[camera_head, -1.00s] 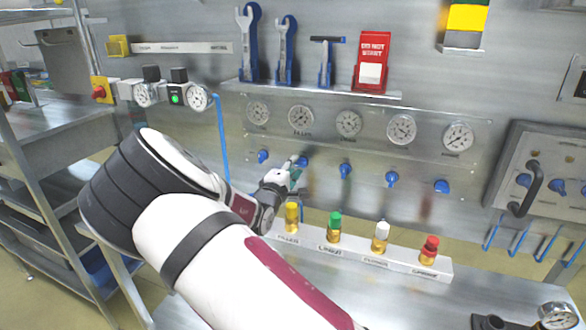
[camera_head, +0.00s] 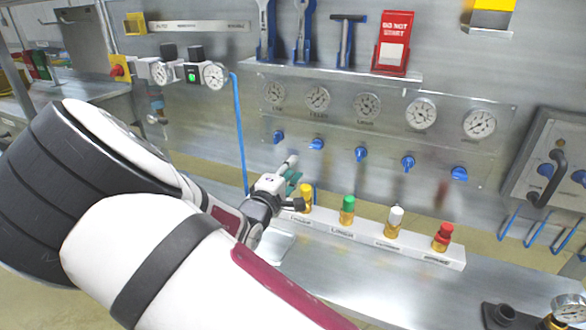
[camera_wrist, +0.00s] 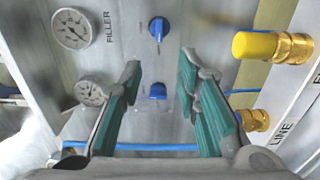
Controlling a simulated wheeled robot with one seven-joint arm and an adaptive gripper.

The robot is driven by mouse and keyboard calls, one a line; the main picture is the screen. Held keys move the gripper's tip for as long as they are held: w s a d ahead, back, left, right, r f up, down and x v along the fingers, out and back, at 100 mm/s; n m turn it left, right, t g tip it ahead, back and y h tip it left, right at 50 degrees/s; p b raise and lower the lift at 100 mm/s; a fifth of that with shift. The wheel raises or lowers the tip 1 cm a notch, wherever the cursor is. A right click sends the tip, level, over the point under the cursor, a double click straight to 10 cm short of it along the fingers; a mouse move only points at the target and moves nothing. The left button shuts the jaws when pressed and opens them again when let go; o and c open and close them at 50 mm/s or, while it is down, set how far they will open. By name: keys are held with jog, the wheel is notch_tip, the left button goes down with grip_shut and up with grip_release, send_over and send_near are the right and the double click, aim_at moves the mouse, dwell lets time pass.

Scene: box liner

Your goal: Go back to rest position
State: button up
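My gripper (camera_head: 290,182) is in front of the panel, just left of the yellow-capped fitting (camera_head: 306,197). In the wrist view my gripper (camera_wrist: 160,75) has its two green-padded fingers apart with nothing between them. Beyond the fingers is the panel with blue knobs (camera_wrist: 157,91) and gauges (camera_wrist: 72,28), clear of the fingertips. The yellow-capped fitting also shows at the right of the wrist view (camera_wrist: 256,45). My arm fills the lower left of the head view.
A white rail (camera_head: 370,240) carries yellow, green, white and red-capped fittings. Above is a gauge panel (camera_head: 390,130), then a shelf (camera_head: 330,72) with wrenches and a red sign (camera_head: 393,42). A blue hose (camera_head: 239,130) hangs at left. The steel counter (camera_head: 400,290) is mostly bare.

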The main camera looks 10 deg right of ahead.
jog(key=s+r+m+g+y, duration=0.4)
jog(key=s+r+y, duration=0.15)
jog(key=s, duration=0.25)
jog(key=s+r+m+g+y, duration=0.45)
jog(key=s+y, duration=0.25)
jog(key=s, duration=0.2)
jog(key=s+d+r+m, duration=0.1)
jog(key=s+d, duration=0.1)
jog(key=s, duration=0.4)
jog(key=s+d+r+m+g+h, duration=0.1)
jog(key=s+d, duration=0.2)
jog(key=s, duration=0.4)
jog(key=s+d+r+m+h, duration=0.1)
jog(key=s+d, duration=0.2)
jog(key=s, duration=0.3)
jog(key=shift+s+d+r, duration=0.15)
jog(key=shift+s, duration=0.2)
